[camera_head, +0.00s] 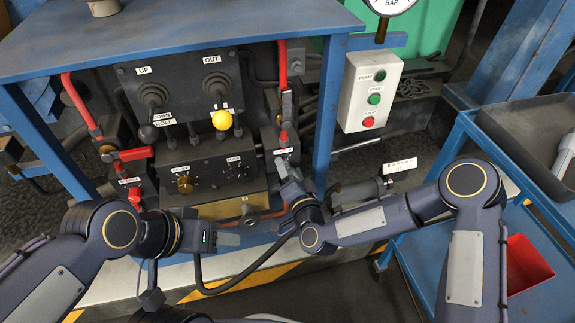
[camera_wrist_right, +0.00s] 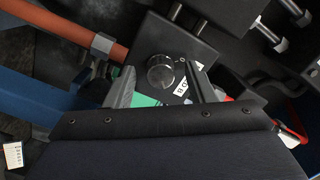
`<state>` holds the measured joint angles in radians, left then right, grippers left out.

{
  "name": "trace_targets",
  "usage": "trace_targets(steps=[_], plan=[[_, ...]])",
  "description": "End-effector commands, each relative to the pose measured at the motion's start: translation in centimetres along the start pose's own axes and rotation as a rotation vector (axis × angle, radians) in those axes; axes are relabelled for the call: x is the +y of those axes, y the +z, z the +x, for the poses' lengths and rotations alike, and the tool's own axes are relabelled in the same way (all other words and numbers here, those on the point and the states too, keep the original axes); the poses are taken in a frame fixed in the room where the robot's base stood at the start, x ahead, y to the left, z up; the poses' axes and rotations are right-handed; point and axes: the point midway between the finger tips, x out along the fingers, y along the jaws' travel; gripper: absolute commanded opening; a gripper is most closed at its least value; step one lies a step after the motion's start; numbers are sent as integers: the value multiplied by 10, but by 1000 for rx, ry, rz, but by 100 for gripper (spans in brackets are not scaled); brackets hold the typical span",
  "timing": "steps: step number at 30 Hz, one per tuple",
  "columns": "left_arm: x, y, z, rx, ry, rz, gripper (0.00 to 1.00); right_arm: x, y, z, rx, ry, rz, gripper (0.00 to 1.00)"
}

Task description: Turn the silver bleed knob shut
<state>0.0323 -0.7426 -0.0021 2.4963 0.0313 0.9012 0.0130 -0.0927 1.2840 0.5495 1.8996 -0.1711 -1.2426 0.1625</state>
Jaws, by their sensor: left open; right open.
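The silver bleed knob (camera_wrist_right: 161,72) shows in the right wrist view as a round ribbed knob on a dark block with a small white label. My right gripper (camera_wrist_right: 159,66) is open, with one finger on each side of the knob in that picture. I cannot tell whether the fingers touch it. My left gripper (camera_head: 228,232) is open and empty, low in front of the panel.
Above the block are two levers, one with a yellow ball (camera_head: 222,120). A brass knob (camera_head: 185,184) and a red-handled valve (camera_head: 135,154) are to the left. A button box (camera_head: 369,92) and a blue cart (camera_head: 425,245) with a red bin (camera_head: 526,265) stand right.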

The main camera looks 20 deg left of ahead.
Motion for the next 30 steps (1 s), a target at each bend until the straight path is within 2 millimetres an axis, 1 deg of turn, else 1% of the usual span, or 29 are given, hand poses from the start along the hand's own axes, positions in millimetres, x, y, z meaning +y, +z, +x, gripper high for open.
trace_targets(steps=[4, 5, 12, 15, 23, 30], plan=[[0, 0, 0, 0, 0, 0, 48, 0, 0, 0, 0, 0, 0, 50], [0, 0, 0, 0, 0, 0, 48, 0, 0, 0, 0, 0, 0, 48], [0, 0, 0, 0, 0, 0, 48, 0, 0, 0, 0, 0, -1, 17], [0, 0, 0, 0, 0, 0, 48, 0, 0, 0, 1, 0, -1, 5], [0, 1, 1, 0, 0, 0, 48, 0, 0, 0, 0, 0, -29, 5], [-2, 2, 5, 0, 0, 0, 48, -1, 0, 0, -4, 6, -150, 5]])
